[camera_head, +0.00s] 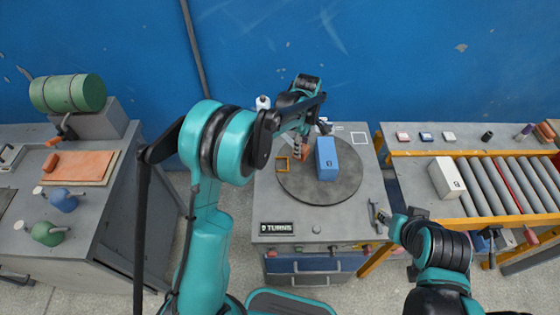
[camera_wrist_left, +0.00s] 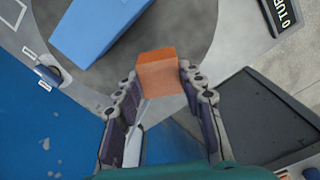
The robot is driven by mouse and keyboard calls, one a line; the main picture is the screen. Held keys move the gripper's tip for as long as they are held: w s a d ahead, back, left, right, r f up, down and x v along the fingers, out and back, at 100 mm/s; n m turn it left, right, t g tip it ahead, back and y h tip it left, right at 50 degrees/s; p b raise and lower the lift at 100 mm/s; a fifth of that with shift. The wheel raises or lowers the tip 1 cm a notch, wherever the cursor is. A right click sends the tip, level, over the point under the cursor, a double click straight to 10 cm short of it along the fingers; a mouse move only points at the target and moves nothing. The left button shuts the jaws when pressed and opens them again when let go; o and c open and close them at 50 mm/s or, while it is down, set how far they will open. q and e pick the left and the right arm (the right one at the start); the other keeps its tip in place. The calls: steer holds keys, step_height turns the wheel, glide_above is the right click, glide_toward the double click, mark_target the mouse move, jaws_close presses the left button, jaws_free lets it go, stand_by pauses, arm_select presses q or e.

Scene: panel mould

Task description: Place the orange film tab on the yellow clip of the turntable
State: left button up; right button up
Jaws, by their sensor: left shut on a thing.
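The orange film tab (camera_wrist_left: 158,72) is a small orange block between the fingertips of my left gripper (camera_wrist_left: 162,88) in the left wrist view. The gripper is shut on it. In the head view my left gripper (camera_head: 303,138) is over the back left part of the grey round turntable (camera_head: 325,193), left of a tall blue block (camera_head: 327,158). The tab shows there as a small orange patch (camera_head: 302,163).
The blue block also fills the upper left of the wrist view (camera_wrist_left: 95,25). A white bottle (camera_head: 262,102) stands at the back left of the table. A roller conveyor (camera_head: 495,185) with a white box (camera_head: 446,178) is on the right. The turntable's front is clear.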

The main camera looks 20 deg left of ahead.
arm_select(q)
steer(key=w+d+r+n+p, duration=0.1)
steer(key=w+d+r+n, duration=0.2)
steer(key=n, duration=0.2)
steer(key=shift+n, duration=0.4)
steer(key=s+a+f, duration=0.1)
steer(key=a+f, duration=0.1)
steer(key=a, duration=0.1)
steer(key=s+a+f+b, duration=0.1)
steer(key=a+f, duration=0.1)
steer(key=a, duration=0.1)
steer(key=s+a+f+b, duration=0.1)
steer(key=a+f, duration=0.2)
steer(key=a, duration=0.1)
steer(key=shift+a, duration=0.1)
steer(key=shift+a+f+b, duration=0.1)
steer(key=shift+f+b, duration=0.65)
steer(key=shift+f, duration=1.35)
steer(key=shift+s, duration=0.1)
steer(key=shift+f, duration=0.15)
steer(key=o, duration=1.2)
steer(key=shift+c, duration=0.2)
